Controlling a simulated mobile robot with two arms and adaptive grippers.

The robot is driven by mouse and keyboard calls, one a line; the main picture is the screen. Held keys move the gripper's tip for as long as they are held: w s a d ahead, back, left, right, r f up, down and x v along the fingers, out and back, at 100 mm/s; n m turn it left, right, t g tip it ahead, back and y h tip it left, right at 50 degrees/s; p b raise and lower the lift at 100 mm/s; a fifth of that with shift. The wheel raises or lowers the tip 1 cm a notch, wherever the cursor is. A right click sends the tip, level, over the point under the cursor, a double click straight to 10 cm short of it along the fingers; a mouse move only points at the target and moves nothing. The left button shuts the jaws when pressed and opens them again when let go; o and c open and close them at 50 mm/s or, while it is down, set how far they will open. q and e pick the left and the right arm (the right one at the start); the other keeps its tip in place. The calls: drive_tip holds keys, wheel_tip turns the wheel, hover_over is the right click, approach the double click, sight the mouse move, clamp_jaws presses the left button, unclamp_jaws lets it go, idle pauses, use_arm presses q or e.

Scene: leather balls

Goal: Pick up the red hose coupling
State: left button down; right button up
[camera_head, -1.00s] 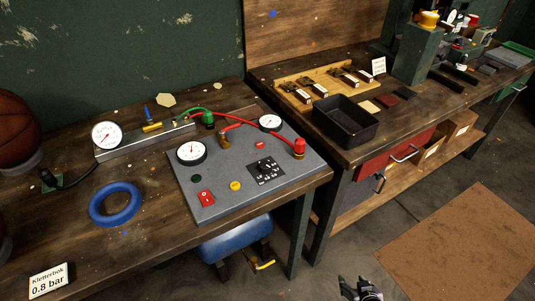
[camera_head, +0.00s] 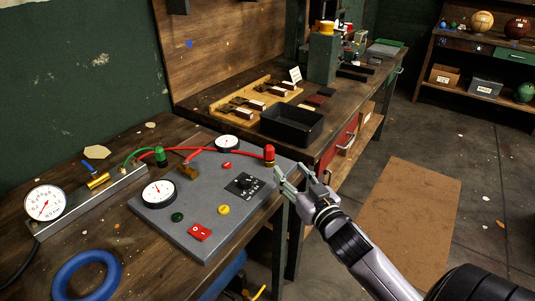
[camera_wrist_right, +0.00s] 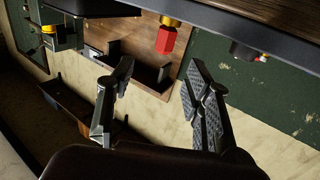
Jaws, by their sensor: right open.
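The red hose coupling (camera_head: 269,153) stands upright at the right corner of the grey panel (camera_head: 205,243), with the red hose (camera_head: 205,150) running to it from the left. It also shows in the right wrist view as a red hexagonal piece (camera_wrist_right: 166,41) with a brass part, beyond the fingertips. My right gripper (camera_head: 291,171) is just to the right of the coupling, past the panel's edge. Its fingers (camera_wrist_right: 160,72) are apart with nothing between them. My left gripper is not in view.
A green coupling (camera_head: 160,157) stands at the panel's back left. A blue ring (camera_head: 63,280) lies front left. A black bin (camera_head: 292,124) stands on the bench behind.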

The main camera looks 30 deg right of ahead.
sight(271, 155)
drive_tip(key=w, duration=0.7)
drive_tip(key=shift+d, duration=0.3)
drive_tip(key=w, duration=0.3)
drive_tip(key=w+p, duration=0.1)
drive_tip(key=shift+w+d+f, duration=0.1)
drive_tip(key=shift+w+f, duration=0.2)
drive_tip(key=shift+w, duration=0.1)
drive_tip(key=shift+s, duration=0.1)
drive_tip(key=shift+c, duration=0.3)
clamp_jaws()
